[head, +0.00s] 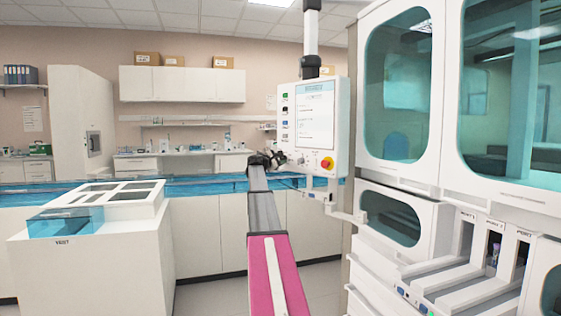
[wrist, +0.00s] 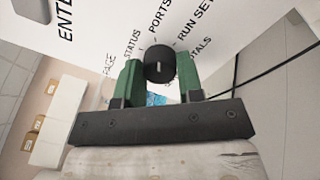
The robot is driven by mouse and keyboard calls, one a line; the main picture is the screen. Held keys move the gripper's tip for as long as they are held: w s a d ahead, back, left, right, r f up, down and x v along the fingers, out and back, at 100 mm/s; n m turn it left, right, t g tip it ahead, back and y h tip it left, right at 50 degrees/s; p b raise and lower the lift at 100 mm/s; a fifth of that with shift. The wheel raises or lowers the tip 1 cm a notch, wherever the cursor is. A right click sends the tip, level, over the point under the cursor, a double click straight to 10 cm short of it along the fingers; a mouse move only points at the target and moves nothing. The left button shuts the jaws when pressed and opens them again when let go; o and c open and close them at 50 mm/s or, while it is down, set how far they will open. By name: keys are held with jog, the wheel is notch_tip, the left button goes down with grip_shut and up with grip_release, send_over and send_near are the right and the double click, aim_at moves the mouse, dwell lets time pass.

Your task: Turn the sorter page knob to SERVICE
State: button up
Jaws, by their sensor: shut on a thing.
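The page knob (wrist: 159,66) is a round black dial with a short white mark, on a white panel face in the wrist view. My gripper (wrist: 160,72) has its two green fingers on either side of the knob and is shut on it. The mark points roughly toward the PORTS label. STATUS, PORTS and RUN SET show around the knob; other labels are partly covered or cut off, and I cannot read SERVICE. In the head view my gripper (head: 277,160) is at the lower left of the control panel (head: 313,115), where the knob is hard to make out.
A red emergency button on a yellow base (head: 327,163) sits low on the panel, right of my gripper. The white machine with teal windows (head: 405,85) stands at right. A white cabinet with a blue clear box (head: 65,222) stands at left.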

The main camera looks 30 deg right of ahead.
jog(key=m+g, duration=0.1)
jog(key=m, duration=1.3)
jog(key=shift+m, duration=0.3)
jog(key=m, duration=0.7)
jog(key=shift+g, duration=0.3)
jog(key=m, duration=0.6)
jog(key=shift+r+m+y, duration=0.1)
jog(key=shift+m+y, duration=0.2)
jog(key=o, duration=0.9)
jog(key=shift+a, duration=0.1)
jog(key=a, duration=0.3)
jog(key=s+a, duration=0.1)
jog(key=a, duration=0.6)
jog(key=shift+s+a+r, duration=0.1)
jog(key=shift+s+a, duration=0.15)
